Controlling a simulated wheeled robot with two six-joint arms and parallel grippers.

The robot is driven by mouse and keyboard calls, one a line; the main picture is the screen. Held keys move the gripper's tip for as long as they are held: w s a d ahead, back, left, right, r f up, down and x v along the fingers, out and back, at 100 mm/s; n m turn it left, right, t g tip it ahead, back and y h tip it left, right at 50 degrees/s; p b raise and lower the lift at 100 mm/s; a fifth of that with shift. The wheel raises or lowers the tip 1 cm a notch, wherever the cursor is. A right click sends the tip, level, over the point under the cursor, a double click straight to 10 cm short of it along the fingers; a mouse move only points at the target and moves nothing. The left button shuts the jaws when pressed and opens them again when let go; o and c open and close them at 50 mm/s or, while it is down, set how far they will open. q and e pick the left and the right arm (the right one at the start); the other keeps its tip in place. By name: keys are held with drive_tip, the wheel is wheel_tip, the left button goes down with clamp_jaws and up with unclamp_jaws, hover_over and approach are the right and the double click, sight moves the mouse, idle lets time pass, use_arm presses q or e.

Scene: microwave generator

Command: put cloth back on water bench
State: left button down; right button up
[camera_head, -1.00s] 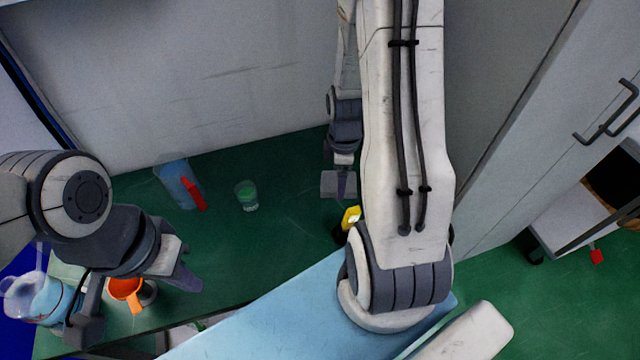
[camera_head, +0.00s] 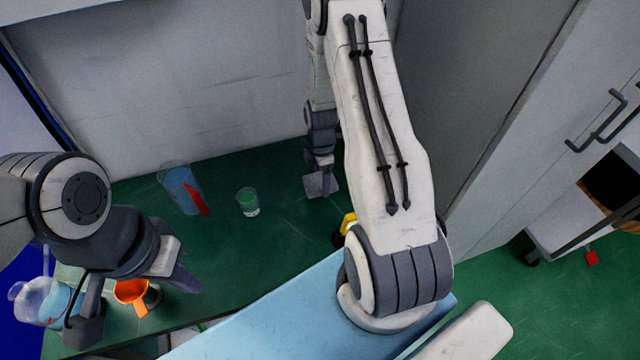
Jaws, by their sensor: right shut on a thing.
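The green-topped bench (camera_head: 265,245) lies in front of me along the grey wall. My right gripper (camera_head: 322,185) points down over the back of the bench, right of a small glass. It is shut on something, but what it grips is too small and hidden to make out. I cannot pick out a cloth anywhere. My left gripper (camera_head: 135,295) hangs at the left end of the bench, its fingers wide apart, with an orange cup (camera_head: 130,291) showing between them. It does not seem to hold the cup.
A clear blue-tinted beaker (camera_head: 178,187) with a red bar (camera_head: 200,199) beside it stands at the back left. A yellow item (camera_head: 347,222) is partly hidden by my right arm. A clear vessel (camera_head: 38,300) stands far left. The middle bench is clear.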

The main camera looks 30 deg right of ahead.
sight(320, 180)
wheel_tip(320, 180, down, 4)
drive_tip(key=shift+w+a+r+p, duration=0.1)
drive_tip(key=shift+w+r+p, duration=0.05)
drive_tip(key=shift+p, duration=0.25)
drive_tip(key=shift+f, duration=0.2)
drive_tip(key=shift+f, duration=0.25)
drive_tip(key=o, duration=1.1)
drive_tip(key=shift+c, duration=0.2)
drive_tip(key=shift+r, duration=0.1)
